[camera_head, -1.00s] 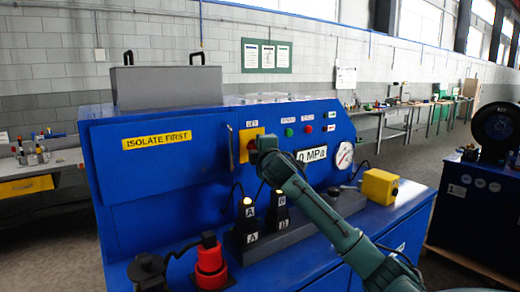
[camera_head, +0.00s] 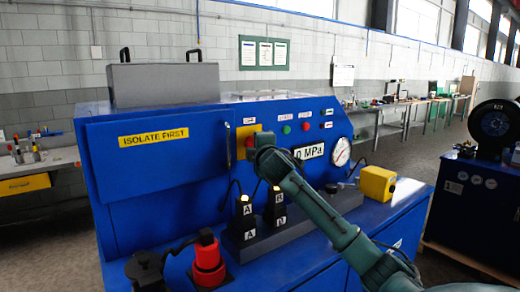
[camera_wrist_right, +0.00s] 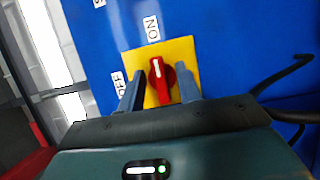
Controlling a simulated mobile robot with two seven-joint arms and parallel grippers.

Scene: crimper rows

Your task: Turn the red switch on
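The red switch (camera_wrist_right: 160,80) sits on a yellow plate (camera_wrist_right: 184,50) on the blue panel. In the right wrist view its white mark points up towards the ON label (camera_wrist_right: 152,28); the OFF label (camera_wrist_right: 118,83) is to its left. My right gripper (camera_wrist_right: 160,84) is open, with one finger on each side of the knob. Gaps show between knob and fingers. In the head view my right gripper (camera_head: 259,148) is in front of the yellow plate (camera_head: 241,133) and largely hides the switch. My left gripper is not in view.
Green (camera_head: 287,130) and red (camera_head: 306,127) buttons, a pressure display (camera_head: 309,152) and a gauge (camera_head: 340,152) are to the right on the panel. Black lamp-topped blocks (camera_head: 244,214), a red plug (camera_head: 208,262) and a yellow box (camera_head: 378,183) stand on the bench.

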